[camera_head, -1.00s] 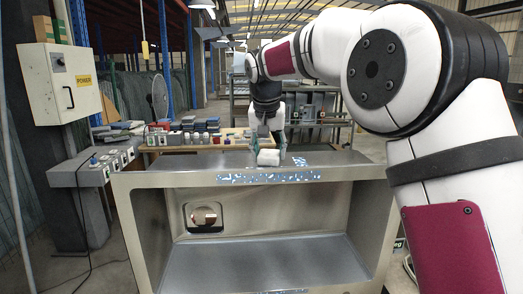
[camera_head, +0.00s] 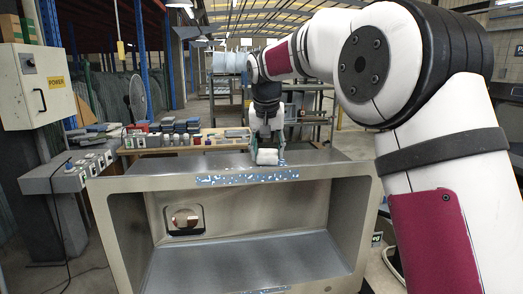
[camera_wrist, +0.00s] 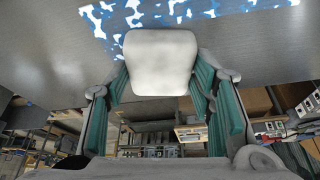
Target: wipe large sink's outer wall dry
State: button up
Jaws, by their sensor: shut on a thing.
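The large sink (camera_head: 140,183) is a grey metal basin with its open side facing me. A blue-and-white speckled patch (camera_head: 235,180) runs along its upper front band; it also fills the top of the wrist view (camera_wrist: 190,12). My gripper (camera_head: 267,148) is over the sink's far top area, pointing down. It is shut on a white rounded block (camera_head: 267,157), perhaps a sponge. In the wrist view the block (camera_wrist: 160,62) sits between the teal fingers, against or close over the grey surface beside the patch; contact cannot be told.
A bench (camera_head: 185,147) with bottles and stacked boxes stands behind the sink. A fan (camera_head: 138,97) and metal shelving (camera_head: 305,115) are farther back.

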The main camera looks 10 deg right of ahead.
jog(key=shift+d, duration=1.15)
jog(key=shift+d, duration=1.6)
jog(key=shift+s+p, duration=0.7)
jog(key=shift+s, duration=0.15)
jog(key=shift+a+f, duration=0.15)
jog(key=shift+a, duration=1.95)
jog(key=shift+w+a+r+b, duration=0.1)
jog(key=shift+a+r+b, duration=0.1)
jog(key=shift+a, duration=1.4)
jog(key=shift+a+r+b, duration=0.1)
jog(key=shift+a+b, duration=0.1)
jog(key=shift+a, duration=1.4)
jog(key=shift+a+f, duration=0.2)
jog(key=shift+a, duration=1.8)
jog(key=shift+a+b, duration=0.3)
jog(key=shift+a, duration=3)
